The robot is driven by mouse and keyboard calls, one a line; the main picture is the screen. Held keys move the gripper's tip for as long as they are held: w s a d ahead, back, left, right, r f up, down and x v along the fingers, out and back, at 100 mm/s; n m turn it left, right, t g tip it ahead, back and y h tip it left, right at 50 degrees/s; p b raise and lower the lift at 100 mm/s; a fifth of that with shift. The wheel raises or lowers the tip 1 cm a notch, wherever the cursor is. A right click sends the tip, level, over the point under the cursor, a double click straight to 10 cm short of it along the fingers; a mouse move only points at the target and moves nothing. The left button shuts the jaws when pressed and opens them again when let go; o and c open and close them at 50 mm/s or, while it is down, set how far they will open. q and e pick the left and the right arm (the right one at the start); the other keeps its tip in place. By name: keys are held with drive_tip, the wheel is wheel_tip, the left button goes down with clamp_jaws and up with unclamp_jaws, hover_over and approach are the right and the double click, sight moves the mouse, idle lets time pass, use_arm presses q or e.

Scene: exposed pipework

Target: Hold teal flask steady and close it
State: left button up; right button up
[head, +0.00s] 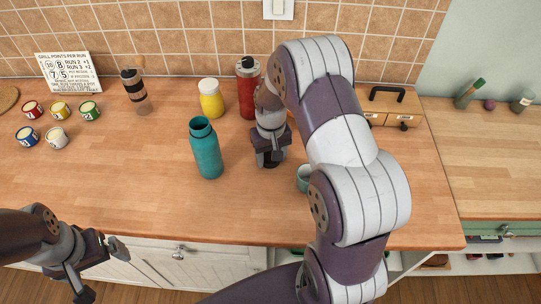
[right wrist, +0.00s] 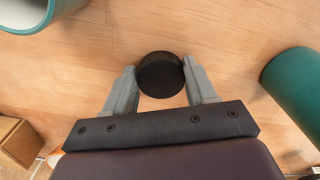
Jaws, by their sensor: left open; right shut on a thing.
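The teal flask (head: 207,155) stands upright on the wooden counter, its mouth open with no lid on. Its side also shows at the right of the right wrist view (right wrist: 298,85). My right gripper (head: 270,160) is low over the counter just right of the flask, apart from it. In the right wrist view the right gripper (right wrist: 163,84) is shut on a round black lid (right wrist: 160,72), held between its fingertips. My left gripper (head: 100,270) is open and empty at the lower left, in front of the counter's front edge.
A yellow bottle (head: 211,100) and a red bottle (head: 247,92) stand behind the flask. A pale teal cup (head: 304,178) is right of my right gripper. Small paint tins (head: 58,138) and a dark-banded shaker (head: 135,92) stand left.

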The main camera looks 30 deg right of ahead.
drive_tip(key=shift+r, duration=0.6)
wheel_tip(320, 180, up, 3)
drive_tip(key=shift+d+b, duration=0.1)
drive_tip(key=shift+b, duration=0.3)
use_arm(q)
wheel_tip(320, 180, down, 2)
drive_tip(key=shift+f+b, duration=0.1)
drive_tip(key=shift+b, duration=0.55)
use_arm(e)
drive_tip(key=s+d+r, duration=0.6)
drive_tip(key=s, duration=0.4)
drive_tip(key=shift+r, duration=0.4)
